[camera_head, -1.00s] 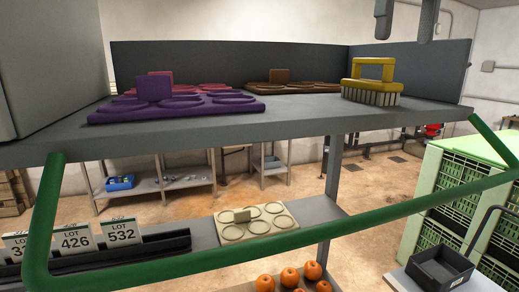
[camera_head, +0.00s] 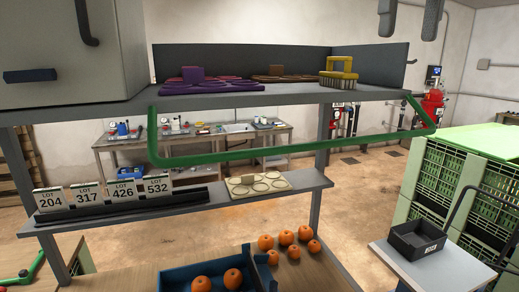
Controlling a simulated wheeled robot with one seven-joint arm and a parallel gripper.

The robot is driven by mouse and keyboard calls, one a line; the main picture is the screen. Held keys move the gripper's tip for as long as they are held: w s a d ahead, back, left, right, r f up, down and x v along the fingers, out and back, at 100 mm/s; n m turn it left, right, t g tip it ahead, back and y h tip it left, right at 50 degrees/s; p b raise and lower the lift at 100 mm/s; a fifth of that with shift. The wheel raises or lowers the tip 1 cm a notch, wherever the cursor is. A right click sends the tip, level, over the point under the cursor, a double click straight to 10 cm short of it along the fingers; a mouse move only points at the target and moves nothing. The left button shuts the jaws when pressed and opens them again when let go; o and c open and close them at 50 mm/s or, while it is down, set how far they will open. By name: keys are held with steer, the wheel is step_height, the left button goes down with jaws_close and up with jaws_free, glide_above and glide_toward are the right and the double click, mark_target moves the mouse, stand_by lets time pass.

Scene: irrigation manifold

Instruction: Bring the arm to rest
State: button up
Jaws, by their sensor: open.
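My gripper (camera_head: 408,18) shows at the top right edge of the head view. Its two grey fingers hang down with a gap between them, open, with nothing between them. It is up in the air, to the right of and above the upper shelf (camera_head: 230,98), apart from it. The rest of my arm is out of view.
A green rail (camera_head: 290,151) runs along the upper shelf's front. Green crates (camera_head: 440,190) and a cart with a black bin (camera_head: 415,240) stand right. Oranges (camera_head: 265,243) lie below. Open floor shows behind.

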steer(key=s+a+f+n+b, duration=0.1)
steer(key=s+a+f+b, duration=0.2)
steer(key=f, duration=1.2)
steer(key=s+a+f+n+b, duration=0.1)
steer(key=s+a+f+b, duration=0.2)
steer(key=f+b, duration=0.5)
steer(key=s+a+f+n+b, duration=0.1)
steer(key=s+a+f+b, duration=0.2)
steer(key=f, duration=1.9)
steer(key=shift+s+a+f+y+b, duration=0.3)
steer(key=shift+s+f+y+b, duration=0.1)
steer(key=shift+s+b, duration=0.75)
steer(key=shift+n, duration=0.6)
steer(key=s+d+f+b, duration=0.1)
steer(key=s+f, duration=0.1)
steer(key=f, duration=0.2)
steer(key=s+f+b, duration=0.1)
steer(key=s+f, duration=0.2)
steer(key=f, duration=0.1)
steer(key=s+d+f+b, duration=0.1)
steer(key=s+f+b, duration=0.1)
steer(key=f, duration=0.2)
steer(key=shift+s+d+f, duration=0.15)
steer(key=shift+d+f, duration=0.05)
steer(key=shift+d, duration=0.15)
steer(key=shift+c, duration=0.7)
steer(key=shift+s+d+f, duration=0.15)
steer(key=shift+s+f, duration=0.1)
steer(key=shift+s, duration=0.05)
steer(key=c, duration=0.4)
